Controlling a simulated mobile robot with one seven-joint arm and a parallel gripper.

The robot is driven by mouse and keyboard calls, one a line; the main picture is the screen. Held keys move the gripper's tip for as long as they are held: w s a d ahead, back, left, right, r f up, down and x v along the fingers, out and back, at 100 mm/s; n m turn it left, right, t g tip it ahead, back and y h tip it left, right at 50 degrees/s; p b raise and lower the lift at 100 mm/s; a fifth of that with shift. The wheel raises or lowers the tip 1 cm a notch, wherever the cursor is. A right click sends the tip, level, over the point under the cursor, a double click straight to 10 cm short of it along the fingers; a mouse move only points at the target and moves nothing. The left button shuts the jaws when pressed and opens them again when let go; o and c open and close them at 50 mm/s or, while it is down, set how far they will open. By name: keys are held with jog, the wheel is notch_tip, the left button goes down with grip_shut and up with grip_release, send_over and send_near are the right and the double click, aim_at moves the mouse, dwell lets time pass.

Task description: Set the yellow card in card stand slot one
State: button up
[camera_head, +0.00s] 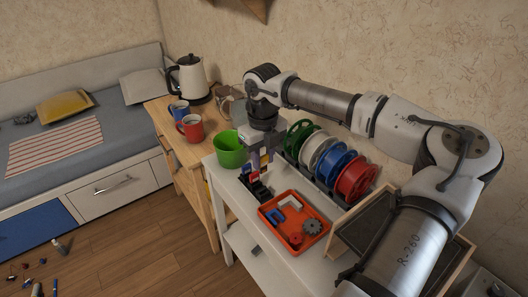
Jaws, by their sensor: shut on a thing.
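The small black card stand (259,191) sits on the white table, left of the orange tray. Small red, blue and white pieces show at the stand, but I cannot tell its slots apart. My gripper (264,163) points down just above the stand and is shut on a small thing. A yellowish patch between its fingers looks like the yellow card, mostly hidden by the fingers. I cannot tell whether the card touches the stand.
The green cup (230,149) stands close to the left of my gripper. The orange tray (315,241) with loose parts lies in front. Several coloured spools (356,177) stand in a rack to the right. A red mug (190,128) and kettle (190,78) are on the wooden table.

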aim_at(263, 156)
jog(key=shift+f+b, duration=2.1)
jog(key=shift+f, duration=2.25)
jog(key=shift+f+b, duration=0.4)
jog(key=o, duration=1)
notch_tip(263, 156, up, 14)
jog(key=shift+f+b, duration=0.1)
jog(key=shift+b, duration=0.9)
